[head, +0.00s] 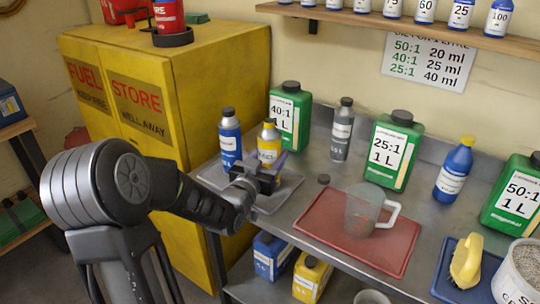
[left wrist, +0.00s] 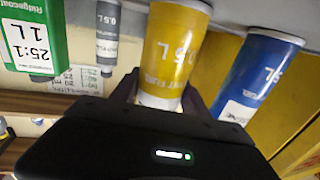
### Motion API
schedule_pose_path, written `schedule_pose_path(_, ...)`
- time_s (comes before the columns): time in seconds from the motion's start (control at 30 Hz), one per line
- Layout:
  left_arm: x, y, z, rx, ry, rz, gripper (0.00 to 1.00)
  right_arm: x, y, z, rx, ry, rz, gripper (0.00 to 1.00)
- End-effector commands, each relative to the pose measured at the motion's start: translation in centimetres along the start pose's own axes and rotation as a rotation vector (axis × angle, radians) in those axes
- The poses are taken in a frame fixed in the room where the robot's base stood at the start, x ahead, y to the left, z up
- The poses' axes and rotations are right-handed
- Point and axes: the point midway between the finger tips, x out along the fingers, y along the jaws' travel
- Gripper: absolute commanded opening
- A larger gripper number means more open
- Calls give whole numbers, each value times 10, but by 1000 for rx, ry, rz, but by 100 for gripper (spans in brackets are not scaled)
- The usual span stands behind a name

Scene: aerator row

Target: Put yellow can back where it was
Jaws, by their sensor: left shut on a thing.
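In the left wrist view the yellow can (left wrist: 177,50) appears upside down between the fingers (left wrist: 160,97). I cannot tell whether its base touches the tray. A blue can (head: 230,140) stands beside it on the left, also seen in the left wrist view (left wrist: 262,72). My right gripper is not in view.
A red mat (head: 322,243) with a clear jug (head: 361,212) lies to the right. A grey bottle (head: 341,135) and green cans (head: 289,112), (head: 393,150) stand behind. The yellow fuel cabinet (head: 219,90) is at left.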

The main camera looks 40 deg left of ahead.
Motion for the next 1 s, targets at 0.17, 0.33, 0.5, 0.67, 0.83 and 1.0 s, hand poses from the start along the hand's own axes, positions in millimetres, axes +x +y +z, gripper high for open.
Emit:
schedule_pose_path(0.17,0,0,4,0,0,0,54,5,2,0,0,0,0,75)
schedule_pose_path(0.33,0,0,2,0,0,0,68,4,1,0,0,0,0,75)
schedule_pose_path(0.5,0,0,2,0,0,0,75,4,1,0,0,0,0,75)
schedule_pose_path(0.67,0,0,2,0,0,0,75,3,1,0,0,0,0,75)
schedule_pose_path(0.83,-1,0,-2,0,0,0,75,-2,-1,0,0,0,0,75)
schedule_pose_path(1.0,-24,0,0,1,0,0,75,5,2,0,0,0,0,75)
